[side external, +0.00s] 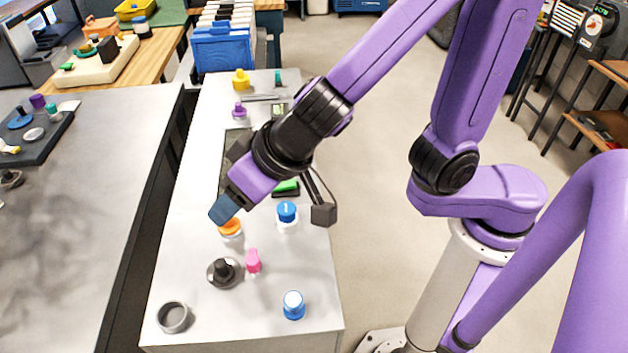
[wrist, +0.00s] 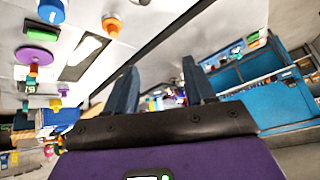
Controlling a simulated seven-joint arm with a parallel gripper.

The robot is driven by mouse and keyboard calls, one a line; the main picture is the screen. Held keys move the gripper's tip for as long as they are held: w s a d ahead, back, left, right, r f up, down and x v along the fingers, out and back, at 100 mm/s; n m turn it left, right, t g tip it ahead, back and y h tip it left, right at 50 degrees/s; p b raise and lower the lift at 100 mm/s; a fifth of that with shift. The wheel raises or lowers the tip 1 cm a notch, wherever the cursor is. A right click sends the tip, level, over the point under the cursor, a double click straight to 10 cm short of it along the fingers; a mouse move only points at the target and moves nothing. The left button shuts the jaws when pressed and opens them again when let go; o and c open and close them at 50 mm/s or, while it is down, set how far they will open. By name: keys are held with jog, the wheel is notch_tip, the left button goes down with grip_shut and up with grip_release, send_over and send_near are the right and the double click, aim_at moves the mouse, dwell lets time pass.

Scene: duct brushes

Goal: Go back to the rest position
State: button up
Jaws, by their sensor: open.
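My gripper (side external: 222,210) hangs above the grey worktop, tilted down to the left, in the side external view. In the wrist view its two blue-grey fingers (wrist: 160,90) stand apart with nothing held between them. An orange-topped piece (side external: 231,227) is just below and beside the fingertips in the picture. A blue-capped piece (side external: 287,212) stands to its right, and a green block (side external: 286,187) is partly hidden behind my wrist.
The worktop (side external: 200,285) also carries a pink piece (side external: 253,260), a black knob on a round base (side external: 223,272), a grey ring (side external: 173,317), a blue-and-white piece (side external: 293,305) and a yellow piece (side external: 241,80). A blue bin (side external: 224,50) stands behind. Open floor is at the right.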

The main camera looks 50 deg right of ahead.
jog(key=s+d+r+n+g+y, duration=0.3)
jog(key=s+n+g+y, duration=0.25)
jog(key=s+n, duration=0.2)
jog(key=s+d+f+n+h, duration=0.1)
jog(key=s+d+h, duration=0.1)
jog(key=d, duration=0.5)
jog(key=s+d+f+n+h, duration=0.1)
jog(key=s+d+f+h, duration=0.1)
jog(key=d, duration=0.5)
jog(key=s+d+f+n+h, duration=0.1)
jog(key=d+h, duration=0.3)
jog(key=d, duration=0.4)
jog(key=shift+s+f+g, duration=0.45)
jog(key=shift+s+f, duration=0.15)
jog(key=shift+s, duration=0.25)
